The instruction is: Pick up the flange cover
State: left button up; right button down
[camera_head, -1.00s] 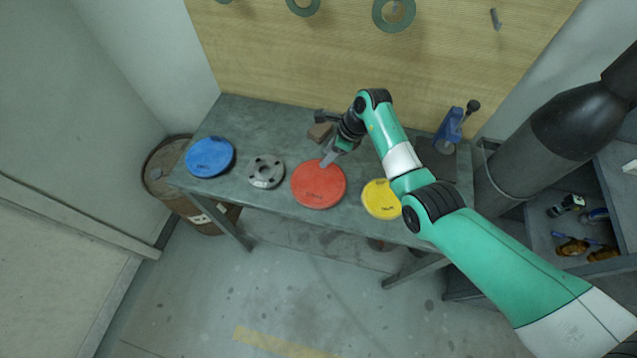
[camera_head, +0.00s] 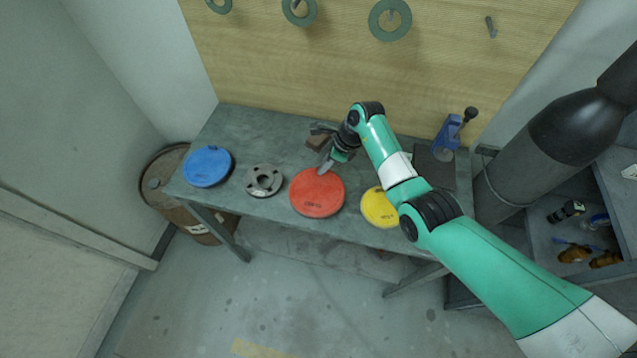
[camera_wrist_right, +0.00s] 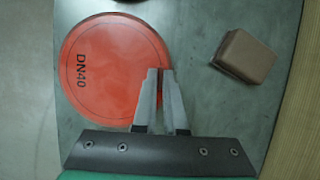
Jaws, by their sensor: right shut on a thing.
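The red round flange cover (camera_head: 317,196) lies on the workbench, and in the right wrist view (camera_wrist_right: 105,75) it reads DN40. My right gripper (camera_head: 323,170) is at its back rim. In the right wrist view the fingers (camera_wrist_right: 160,76) are close together, one over the cover's edge and one just outside it, shut on the rim. The cover looks flat on the bench. A blue round cover (camera_head: 208,168) lies at the left end, and a yellow one (camera_head: 376,208) lies to the right, partly hidden by my right arm. My left gripper is not in view.
A grey metal flange (camera_head: 264,190) sits between the blue and red covers. A brown block (camera_wrist_right: 245,56) lies close to the gripper. A blue tool (camera_head: 447,132) stands at the bench's (camera_head: 265,125) right end. A black cylinder (camera_head: 540,140) stands beyond it.

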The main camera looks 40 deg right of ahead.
aim_at(326, 187)
jog(key=shift+r, duration=0.1)
notch_tip(326, 187, up, 4)
jog(key=shift+s+a+f+p, duration=0.1)
jog(key=shift+p, duration=0.85)
jog(key=s+a+r+p, duration=0.8)
jog(key=s+r, duration=0.1)
jog(key=s, duration=0.2)
jog(key=shift+s+p, duration=0.15)
jog(key=shift+p, duration=0.25)
jog(key=shift+d, duration=0.1)
